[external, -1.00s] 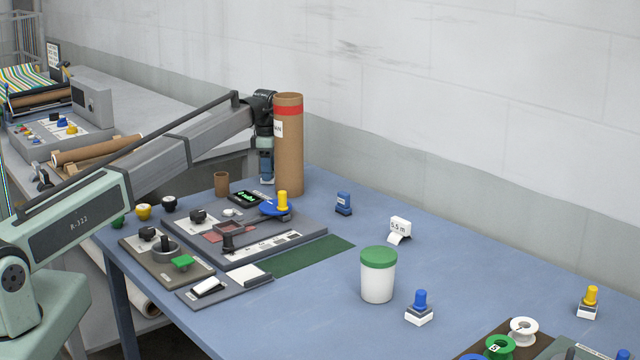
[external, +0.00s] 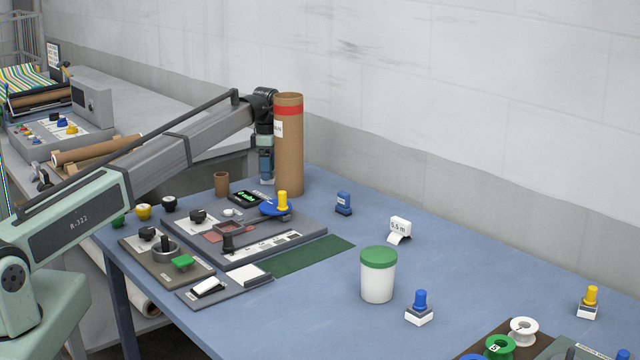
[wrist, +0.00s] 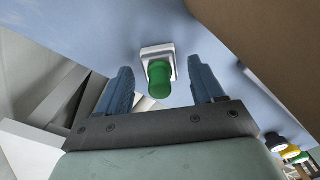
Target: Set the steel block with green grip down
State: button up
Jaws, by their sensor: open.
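The steel block with green grip shows in the wrist view: its pale square block (wrist: 150,52) is against the blue table surface, and its green grip (wrist: 159,80) points toward my gripper. My gripper (wrist: 160,64) is open, with one blue finger on each side of the block and a visible gap to both. In the external view my gripper (external: 266,168) points down at the back of the table, just left of the tall brown tube. A small pale patch under the fingers there may be the block; its green grip cannot be made out.
The tall brown tube (external: 289,150) with a red band stands close to the right of my gripper. A short brown cup (external: 221,184) and a dark display (external: 245,198) are nearby. A press plate with a yellow-gripped blue piece (external: 278,207) lies in front.

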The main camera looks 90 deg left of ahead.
notch_tip(320, 180, up, 12)
jog(key=shift+f, duration=0.25)
dwell(0.3)
dwell(0.3)
